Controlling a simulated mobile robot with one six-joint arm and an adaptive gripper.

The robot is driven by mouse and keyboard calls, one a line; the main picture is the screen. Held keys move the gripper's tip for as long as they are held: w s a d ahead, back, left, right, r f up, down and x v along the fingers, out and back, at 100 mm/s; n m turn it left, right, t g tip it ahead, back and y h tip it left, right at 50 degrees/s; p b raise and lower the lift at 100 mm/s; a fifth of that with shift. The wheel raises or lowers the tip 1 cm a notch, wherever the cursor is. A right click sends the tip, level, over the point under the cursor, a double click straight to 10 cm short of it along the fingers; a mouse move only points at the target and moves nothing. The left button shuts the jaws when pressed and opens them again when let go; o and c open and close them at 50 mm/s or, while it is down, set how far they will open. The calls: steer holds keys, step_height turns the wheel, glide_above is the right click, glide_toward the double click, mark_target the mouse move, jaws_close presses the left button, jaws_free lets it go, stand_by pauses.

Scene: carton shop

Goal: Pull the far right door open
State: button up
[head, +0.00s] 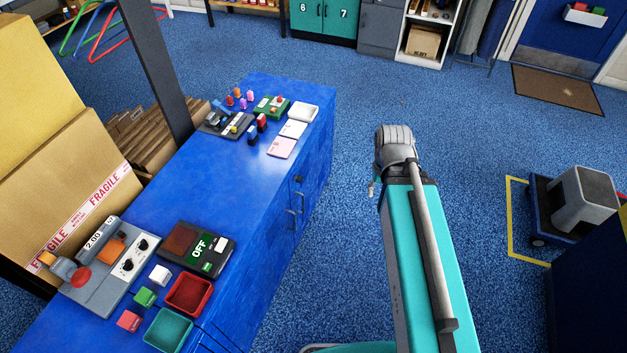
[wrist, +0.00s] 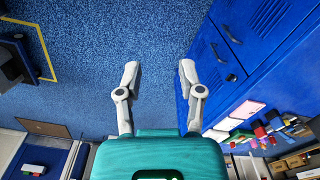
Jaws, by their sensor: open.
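The blue cabinet (head: 240,160) runs from the near left to the middle of the head view. Its door front (head: 312,180) faces right and looks closed. Two dark bar handles and a dark round knob (head: 299,178) sit on this front. In the wrist view the front (wrist: 207,85) is at upper right, with a bar handle (wrist: 219,52) and the knob (wrist: 231,77). My gripper (wrist: 159,68) is open and empty, its two pale fingers apart. The right finger is close to the cabinet front in the picture; contact cannot be told. My arm hides the fingers in the head view.
A grey box on a blue dolly (head: 541,220) stands at the right within yellow floor tape. Blue carpet (head: 345,250) lies clear beside the cabinet. A large carton (head: 75,190) stands at left.

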steer(key=w+a+f+n+y+b, duration=0.1)
steer(key=w+a+f+n+b, duration=0.5)
steer(key=w+f+b, duration=0.3)
steer(key=w+a+f+n+y+b, duration=0.2)
steer(key=w+a+f+n+b, duration=0.3)
steer(key=w+f+n+b, duration=0.3)
steer(key=w+a+f+n+g+y+b, duration=0.1)
steer(key=w+a+f+n+b, duration=0.5)
steer(key=w+f+b, duration=0.4)
steer(key=shift+a+f+n+b, duration=0.35)
steer(key=shift+f+b, duration=0.35)
steer(key=shift+b, duration=0.7)
steer(key=shift+f, duration=0.15)
steer(key=b, duration=1.3)
glide_above(304, 211)
steer(key=f, duration=1.2)
steer(key=shift+w+a+f, duration=0.1)
steer(key=shift+w+f, duration=0.15)
steer(key=shift+w, duration=0.05)
jaws_close()
